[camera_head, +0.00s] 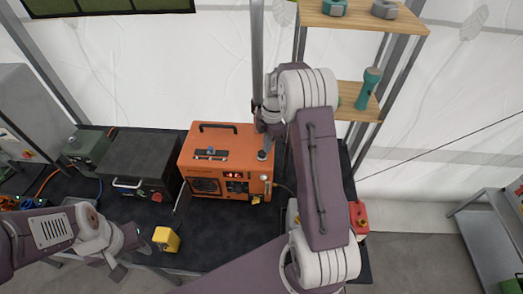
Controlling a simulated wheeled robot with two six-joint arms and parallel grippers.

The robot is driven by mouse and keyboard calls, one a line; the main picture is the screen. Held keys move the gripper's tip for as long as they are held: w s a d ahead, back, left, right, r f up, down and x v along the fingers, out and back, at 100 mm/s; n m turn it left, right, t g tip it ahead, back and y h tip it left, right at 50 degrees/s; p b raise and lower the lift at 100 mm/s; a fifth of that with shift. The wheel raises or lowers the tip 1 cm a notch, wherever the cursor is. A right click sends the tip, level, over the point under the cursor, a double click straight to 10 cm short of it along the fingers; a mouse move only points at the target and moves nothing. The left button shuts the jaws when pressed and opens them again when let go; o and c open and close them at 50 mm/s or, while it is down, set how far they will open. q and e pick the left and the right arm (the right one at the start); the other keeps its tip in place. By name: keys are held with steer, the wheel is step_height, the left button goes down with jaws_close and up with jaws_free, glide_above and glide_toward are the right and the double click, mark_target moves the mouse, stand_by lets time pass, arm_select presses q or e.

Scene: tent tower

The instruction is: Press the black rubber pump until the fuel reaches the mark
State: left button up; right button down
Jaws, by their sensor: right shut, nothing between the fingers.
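An orange box-shaped machine (226,149) with a black top handle, a red-lit display and front knobs stands on the dark table. A small dark knob on a pale base (262,155) sits at its top right corner; it may be the black rubber pump, but it is too small to be sure. No fuel level or mark can be made out. My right gripper (271,127) is shut and empty above the machine's right rear part, apart from that knob. My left gripper (129,256) is open and empty near the table's front edge, left of a yellow block (166,239).
A dark case (139,160) with a silver handle stands left of the machine. Wooden shelves (355,101) holding a teal torch (369,86) rise behind at right. A red item (358,217) lies at the table's right, partly behind my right arm.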

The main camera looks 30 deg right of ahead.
steer(key=shift+d+r, duration=0.4)
steer(key=shift+d, duration=0.3)
steer(key=shift+d+f, duration=0.15)
steer(key=shift+d, duration=0.15)
step_height(320, 180, up, 9)
steer(key=d+b, duration=0.1)
steer(key=b, duration=0.1)
steer(key=a+p, duration=0.1)
steer(key=p, duration=0.2)
steer(key=a+f+p, duration=0.1)
steer(key=a+p, duration=0.1)
steer(key=p, duration=0.1)
steer(key=shift+a+f, duration=0.1)
steer(key=shift+a, duration=0.15)
steer(key=shift+f, duration=0.1)
